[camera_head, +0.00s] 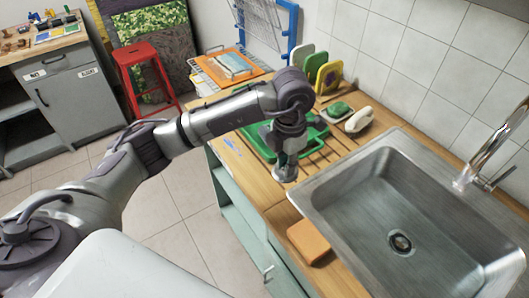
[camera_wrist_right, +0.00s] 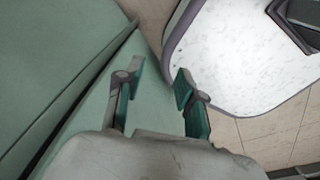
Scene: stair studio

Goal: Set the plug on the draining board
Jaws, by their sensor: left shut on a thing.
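My left gripper (camera_head: 286,155) points down over the wooden counter, left of the sink. It is shut on a small grey, metallic-looking thing, apparently the plug (camera_head: 285,175), mostly hidden by the fingers. I cannot tell whether the plug touches the wood. The draining board (camera_head: 318,158) is the grooved wooden stretch between the green tray and the sink; my left gripper hides part of it. My right gripper (camera_wrist_right: 160,92) is open and empty in the right wrist view, with a pale green panel behind it.
The steel sink (camera_head: 375,195) has a drain (camera_head: 400,243) and a tap (camera_head: 475,165). A green tray (camera_head: 255,150), a green sponge on a dish (camera_head: 338,110), a white rounded thing (camera_head: 359,120) and upright coloured boards (camera_head: 327,77) stand behind. An orange block (camera_head: 308,241) lies at the front.

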